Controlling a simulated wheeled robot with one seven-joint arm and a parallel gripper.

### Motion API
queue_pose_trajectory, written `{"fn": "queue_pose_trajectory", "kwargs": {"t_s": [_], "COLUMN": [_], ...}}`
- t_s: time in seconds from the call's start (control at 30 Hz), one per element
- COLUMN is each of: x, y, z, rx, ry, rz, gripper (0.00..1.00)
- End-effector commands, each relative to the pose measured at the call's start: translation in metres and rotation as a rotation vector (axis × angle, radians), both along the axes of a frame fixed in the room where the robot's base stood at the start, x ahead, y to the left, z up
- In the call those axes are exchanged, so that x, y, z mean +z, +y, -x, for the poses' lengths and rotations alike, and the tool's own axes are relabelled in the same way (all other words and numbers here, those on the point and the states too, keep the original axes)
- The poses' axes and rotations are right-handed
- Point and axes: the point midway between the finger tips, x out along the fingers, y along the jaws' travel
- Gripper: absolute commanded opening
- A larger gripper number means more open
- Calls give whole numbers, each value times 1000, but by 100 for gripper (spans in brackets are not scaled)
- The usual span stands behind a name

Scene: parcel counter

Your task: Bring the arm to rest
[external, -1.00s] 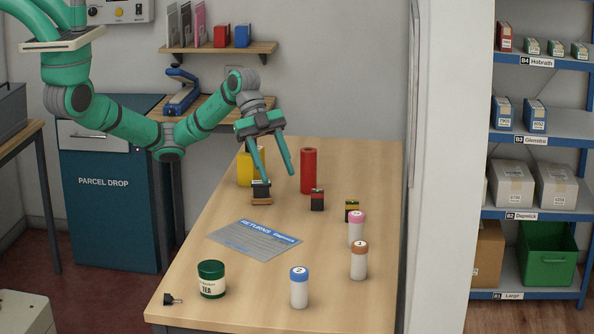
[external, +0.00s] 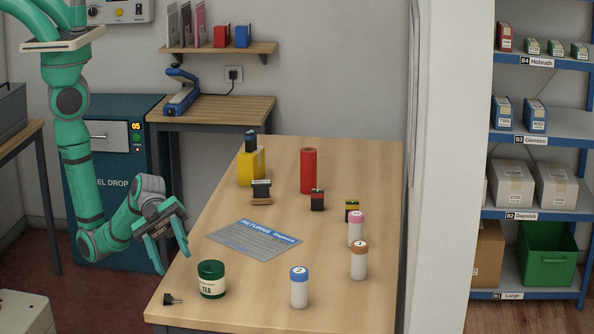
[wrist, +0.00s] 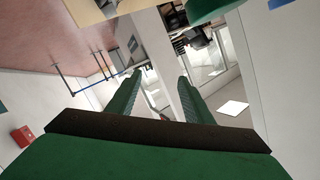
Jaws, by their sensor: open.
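My arm is green with grey joints and is folded down at the left in the external view. My gripper (external: 172,257) hangs low, just left of the wooden table's (external: 225,200) left edge, with its fingers pointing down. The fingers are spread and nothing is between them. In the wrist view the two green fingers (wrist: 155,98) also stand apart and empty, with the room beyond them tilted.
On the table are a tea tin (external: 211,280), a black clip (external: 172,299), a returns sheet (external: 254,240), a stamp (external: 261,192), a red cylinder (external: 308,171) and several capped bottles. The parcel drop cabinet (external: 110,225) stands behind my arm.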

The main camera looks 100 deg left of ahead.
Motion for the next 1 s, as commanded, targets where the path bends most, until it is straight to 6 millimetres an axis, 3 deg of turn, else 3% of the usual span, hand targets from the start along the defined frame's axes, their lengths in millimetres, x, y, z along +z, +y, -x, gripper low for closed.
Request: {"fn": "queue_pose_trajectory", "kwargs": {"t_s": [0.1,0.3,0.43,0.57,0.67,0.77,0.87,1.0], "x": [-14,-49,-76,-103,-121,-139,-155,-173], "y": [-28,-58,-68,-64,-48,-17,28,108], "z": [33,90,132,167,183,186,182,174], "rx": [23,84,124,184,258,363,492,693], "ry": [66,209,305,391,453,505,542,558], "rz": [53,105,118,129,152,190,245,329], "gripper": [47,47,47,47,47,47,47,47]}}
